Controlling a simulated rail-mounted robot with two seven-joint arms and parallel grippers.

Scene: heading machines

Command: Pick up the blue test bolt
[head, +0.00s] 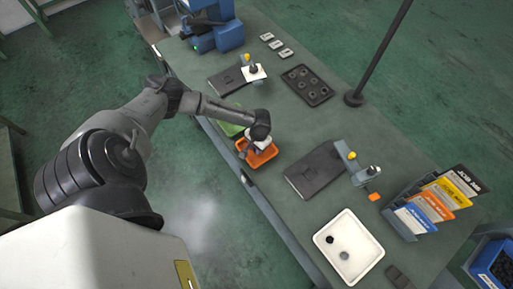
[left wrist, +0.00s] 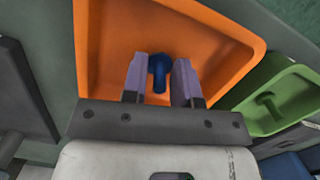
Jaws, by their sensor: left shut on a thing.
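The blue test bolt (left wrist: 159,74) shows in the left wrist view between the two fingers of my left gripper (left wrist: 160,63), its head toward the far side. The gripper is shut on it, inside an orange tray (left wrist: 215,45). In the head view my left gripper (head: 258,143) reaches down into the orange tray (head: 263,158) and hides the bolt. I cannot tell whether the bolt touches the tray floor. My right gripper is not in view.
A green tray (left wrist: 287,82) with a green bolt-like piece (left wrist: 268,103) adjoins the orange one. On the green bench stand a dark plate (head: 315,170), a white tray (head: 349,217) with small dark parts, a black tray with round holes (head: 307,85), a folder rack (head: 415,232) and a post (head: 354,98).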

